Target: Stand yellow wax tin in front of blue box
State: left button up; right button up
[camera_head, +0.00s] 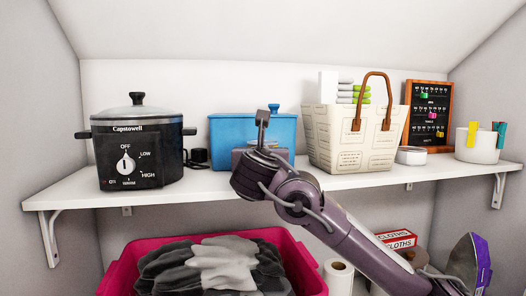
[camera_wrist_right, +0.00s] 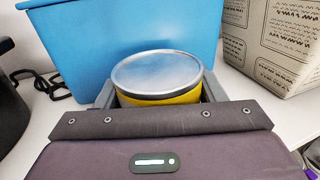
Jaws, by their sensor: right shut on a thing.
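The blue box (camera_head: 228,130) stands on the white shelf between the black slow cooker and the woven basket. It fills the back of the right wrist view (camera_wrist_right: 120,45). The yellow wax tin (camera_wrist_right: 158,75), with a silvery lid, is upright between the fingers of my right gripper (camera_wrist_right: 157,92), in front of the blue box. My right gripper is shut on the tin. In the head view my right gripper (camera_head: 262,150) reaches the shelf before the box, and its wrist hides the tin there. I cannot tell whether the tin's base touches the shelf. My left gripper is not in view.
The slow cooker (camera_head: 150,145) stands left of the box, with a black cord beside it. The basket (camera_head: 340,140) is close on the right. The shelf (camera_head: 390,177) also holds a white pot (camera_head: 476,147). Below are a pink tub (camera_head: 115,280) of cloths and a paper roll (camera_head: 338,277).

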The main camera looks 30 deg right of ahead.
jog(key=shift+s, duration=0.15)
jog(key=shift+f, duration=0.1)
jog(key=o, duration=1.3)
jog(key=shift+r, duration=0.2)
jog(key=shift+s+a+f, duration=0.15)
jog(key=shift+s+a, duration=0.05)
jog(key=shift+a, duration=0.05)
jog(key=b+v, duration=0.4)
jog(key=v, duration=0.7)
jog(key=shift+s+a, duration=0.1)
jog(key=shift+s, duration=0.1)
